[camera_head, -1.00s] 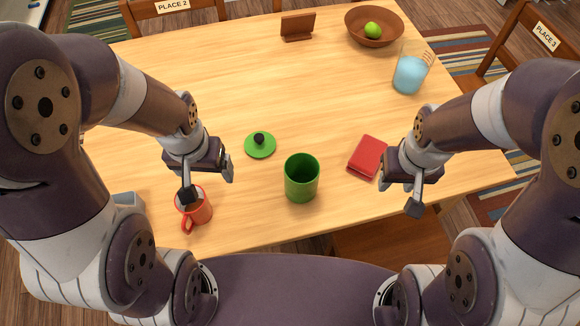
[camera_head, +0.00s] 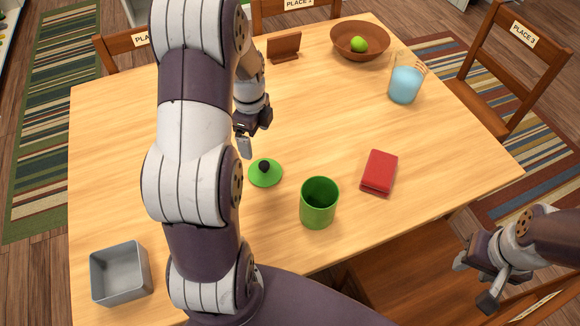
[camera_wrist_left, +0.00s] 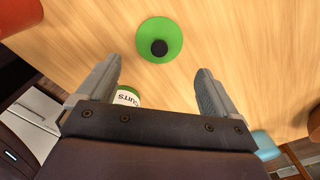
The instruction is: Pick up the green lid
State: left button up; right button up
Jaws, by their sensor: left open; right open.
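The green lid (camera_head: 265,175), a flat disc with a dark round knob, lies on the wooden table. It also shows at the top of the left wrist view (camera_wrist_left: 160,29). The green mug-like container (camera_head: 319,203) stands open just right of and nearer than the lid. My left gripper (camera_head: 248,138) is open and empty, above the table close to the lid's far left side. In the left wrist view its two fingers (camera_wrist_left: 158,72) are spread, with the lid ahead of them. My right gripper (camera_head: 484,279) is open and empty, off the table's right front edge.
A red book-like block (camera_head: 379,172) lies right of the green container. A grey box (camera_head: 121,273) stands front left. My left arm hides part of the table.

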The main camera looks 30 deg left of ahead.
pick_arm(q)
jog(key=m, duration=0.5)
send_over(264, 166)
jog(key=a, duration=0.1)
jog(key=f, duration=0.6)
jog(key=shift+w+a+f, duration=0.1)
jog(key=shift+w+f, duration=0.1)
jog(key=shift+f, duration=0.1)
jog(key=f, duration=0.2)
jog(key=d+f, duration=0.1)
jog(key=f, duration=0.2)
jog(key=shift+f, duration=0.4)
jog(key=shift+s+d, duration=0.1)
jog(key=c, duration=1.7)
